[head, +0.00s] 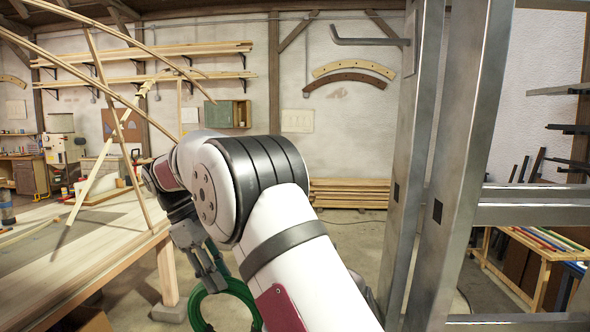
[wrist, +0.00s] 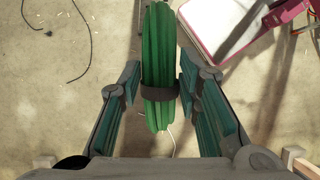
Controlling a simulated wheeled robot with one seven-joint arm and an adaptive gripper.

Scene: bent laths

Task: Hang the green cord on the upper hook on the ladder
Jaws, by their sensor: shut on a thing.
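The green cord (head: 242,289) is a coil that hangs below my gripper (head: 212,274) in the head view, its lower part cut off by the frame. In the wrist view the coil (wrist: 157,45) stands upright between my two fingers (wrist: 160,84), with a dark band around its middle. My gripper is shut on the cord. The metal ladder (head: 430,180) stands at the right in the head view. The upper hook (head: 370,41) sticks out to the left from high on the ladder, bare, well above and right of the cord. No lower hook shows.
A wooden workbench (head: 95,255) with bent laths (head: 115,110) rising over it is at the left. A low rack (head: 530,255) with coloured rods stands behind the ladder at the right. Open floor (head: 350,235) lies between bench and ladder.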

